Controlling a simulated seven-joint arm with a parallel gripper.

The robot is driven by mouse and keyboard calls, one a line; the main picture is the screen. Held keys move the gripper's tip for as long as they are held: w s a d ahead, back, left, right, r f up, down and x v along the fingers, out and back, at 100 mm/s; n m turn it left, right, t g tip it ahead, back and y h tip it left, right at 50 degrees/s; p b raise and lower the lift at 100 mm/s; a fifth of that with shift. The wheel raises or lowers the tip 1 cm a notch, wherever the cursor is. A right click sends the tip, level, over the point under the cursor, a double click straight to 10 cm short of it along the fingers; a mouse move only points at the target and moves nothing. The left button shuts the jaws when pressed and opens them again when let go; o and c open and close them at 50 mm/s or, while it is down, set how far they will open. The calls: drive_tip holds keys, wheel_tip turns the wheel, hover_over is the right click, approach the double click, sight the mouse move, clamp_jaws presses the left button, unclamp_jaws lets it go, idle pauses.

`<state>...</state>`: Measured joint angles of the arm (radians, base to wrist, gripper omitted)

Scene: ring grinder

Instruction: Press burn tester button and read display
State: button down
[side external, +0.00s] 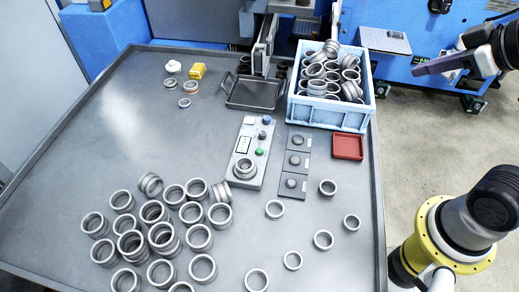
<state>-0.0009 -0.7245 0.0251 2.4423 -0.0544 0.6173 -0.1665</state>
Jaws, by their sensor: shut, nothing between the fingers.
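The burn tester (254,176) is a light grey box near the middle of the table. A ring (244,168) sits on its front end. A green button (259,152) and blue-dark knobs (262,135) line its right side. A small white display panel (243,144) is on its left side; its reading is too small to make out. My gripper (418,70) is at the upper right, beyond the table's right edge and well away from the tester. Its long dark fingers are shut and empty, pointing left.
A blue crate (330,114) full of rings stands behind and right of the tester. Dark pads (296,161) and a red tray (348,147) lie right of it. Many loose rings (160,233) cover the front left. A dark tray (255,93) lies behind. The table's left middle is clear.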

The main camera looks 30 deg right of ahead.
drive_tip(key=w+a+r+n+t, duration=0.1)
drive_tip(key=w+r+n+t, duration=0.2)
drive_tip(key=w, duration=0.9)
drive_tip(key=n+g+y, duration=0.4)
drive_tip(key=n+y, duration=0.1)
drive_tip(key=n, duration=0.4)
hover_over(259, 151)
drive_tip(key=d, duration=0.1)
wheel_tip(259, 151, down, 29)
drive_tip(key=shift+s+f, duration=0.15)
drive_tip(key=shift+s, duration=0.25)
drive_tip(key=shift+f, duration=4.4)
drive_tip(key=shift+f, duration=0.15)
